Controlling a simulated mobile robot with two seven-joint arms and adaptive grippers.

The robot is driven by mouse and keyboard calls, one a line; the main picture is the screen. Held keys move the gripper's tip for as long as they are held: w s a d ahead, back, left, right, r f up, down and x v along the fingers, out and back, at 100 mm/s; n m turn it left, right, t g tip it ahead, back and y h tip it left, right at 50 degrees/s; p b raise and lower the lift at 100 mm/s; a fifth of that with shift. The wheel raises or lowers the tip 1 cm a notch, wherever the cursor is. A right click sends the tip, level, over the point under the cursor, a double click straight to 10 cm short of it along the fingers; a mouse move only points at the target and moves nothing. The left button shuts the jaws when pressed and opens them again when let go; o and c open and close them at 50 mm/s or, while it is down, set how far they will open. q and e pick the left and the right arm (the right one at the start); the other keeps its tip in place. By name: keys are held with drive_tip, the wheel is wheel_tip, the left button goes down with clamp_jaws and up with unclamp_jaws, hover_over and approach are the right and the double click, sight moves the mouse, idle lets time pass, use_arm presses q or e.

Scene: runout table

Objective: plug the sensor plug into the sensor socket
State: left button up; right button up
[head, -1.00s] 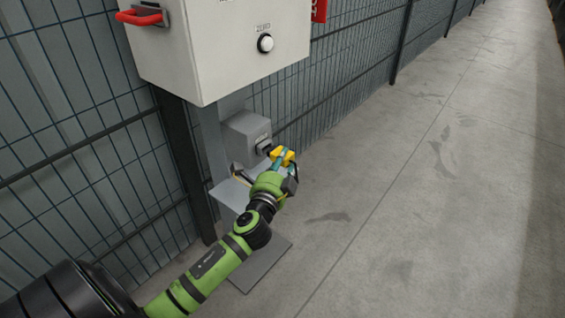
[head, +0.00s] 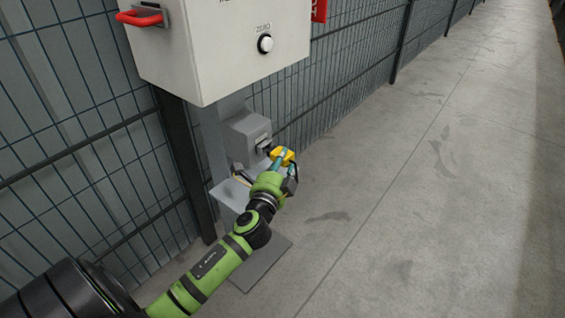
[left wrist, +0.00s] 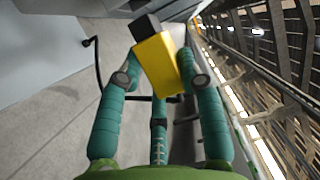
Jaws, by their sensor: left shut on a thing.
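The sensor plug (head: 284,155) is a yellow block. In the left wrist view the plug (left wrist: 159,65) shows a dark grey end, and it is tilted. My left gripper (head: 279,163) is shut on it; in the left wrist view its teal fingers (left wrist: 160,85) press the plug from both sides. The sensor socket (head: 264,146) is a dark fitting on the front of a small grey box on the post. The plug is close beside the socket's front; I cannot tell whether they touch. My right gripper is in neither view.
A large pale cabinet (head: 225,45) with a red handle (head: 140,17) and a white knob (head: 265,43) hangs above the socket. A grey shelf (head: 229,192) sits below it. Wire fence runs behind. The floor at right is clear.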

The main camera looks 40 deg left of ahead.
sight(273, 160)
use_arm(q)
drive_tip(key=shift+w+a+r, duration=0.1)
drive_tip(key=shift+a, duration=1.4)
drive_tip(key=o, duration=1.2)
drive_tip(key=shift+o, duration=0.2)
drive_tip(key=shift+s+d, duration=0.15)
drive_tip(key=shift+s, duration=0.15)
drive_tip(key=v, duration=1.1)
drive_tip(key=shift+s, duration=0.15)
